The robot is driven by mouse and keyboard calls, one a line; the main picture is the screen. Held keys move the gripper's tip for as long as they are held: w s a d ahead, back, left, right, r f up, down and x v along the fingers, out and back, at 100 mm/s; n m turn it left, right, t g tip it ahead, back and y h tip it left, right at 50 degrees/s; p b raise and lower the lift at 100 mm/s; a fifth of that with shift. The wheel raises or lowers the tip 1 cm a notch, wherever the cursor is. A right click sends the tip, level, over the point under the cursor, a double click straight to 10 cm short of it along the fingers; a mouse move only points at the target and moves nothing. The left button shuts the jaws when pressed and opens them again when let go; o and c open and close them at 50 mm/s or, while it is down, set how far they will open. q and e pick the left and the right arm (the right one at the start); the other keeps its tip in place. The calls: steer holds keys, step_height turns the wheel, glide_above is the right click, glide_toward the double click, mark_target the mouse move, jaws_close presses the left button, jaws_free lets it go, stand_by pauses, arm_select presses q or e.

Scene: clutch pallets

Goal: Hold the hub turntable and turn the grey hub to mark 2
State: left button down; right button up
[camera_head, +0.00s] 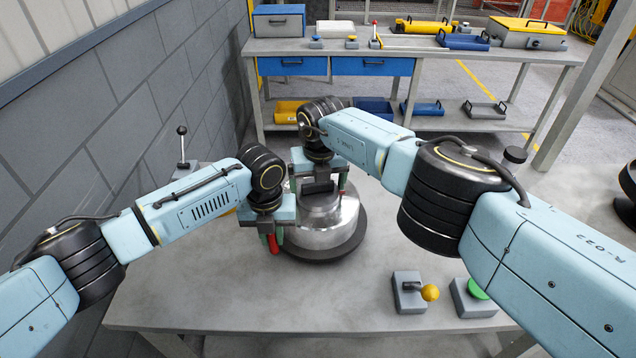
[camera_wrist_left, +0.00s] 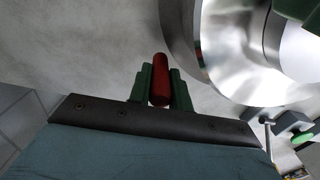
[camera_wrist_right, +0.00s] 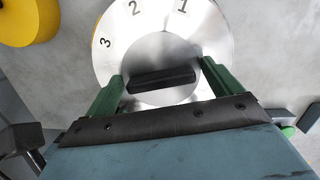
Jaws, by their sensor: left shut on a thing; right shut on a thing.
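The hub turntable (camera_head: 322,222) is a shiny metal drum on a dark round base on the bench. Its top in the right wrist view has a silver dial (camera_wrist_right: 112,62) with marks 3, 2 and 1 and a grey hub (camera_wrist_right: 160,50) with a black bar across it. My right gripper (camera_wrist_right: 161,78) is shut on the hub, with one green finger on each side. My left gripper (camera_wrist_left: 160,82) is shut on a red upright handle (camera_head: 273,243) beside the drum; the handle shows between its fingers in the left wrist view (camera_wrist_left: 160,70). No pointer can be made out.
A grey box with a yellow-knobbed lever (camera_head: 409,294) and a box with a green button (camera_head: 474,297) stand at the bench's front right. Another lever (camera_head: 182,150) stands at the back left. A second bench (camera_head: 480,58) stands behind.

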mark_target(319, 197)
steer(key=o, duration=1)
steer(key=shift+o, duration=0.2)
steer(key=shift+r, duration=0.15)
steer(key=shift+r, duration=0.8)
step_height(319, 197, up, 10)
steer(key=s, duration=0.1)
steer(key=shift+s+d, duration=0.15)
steer(key=shift+s, duration=0.25)
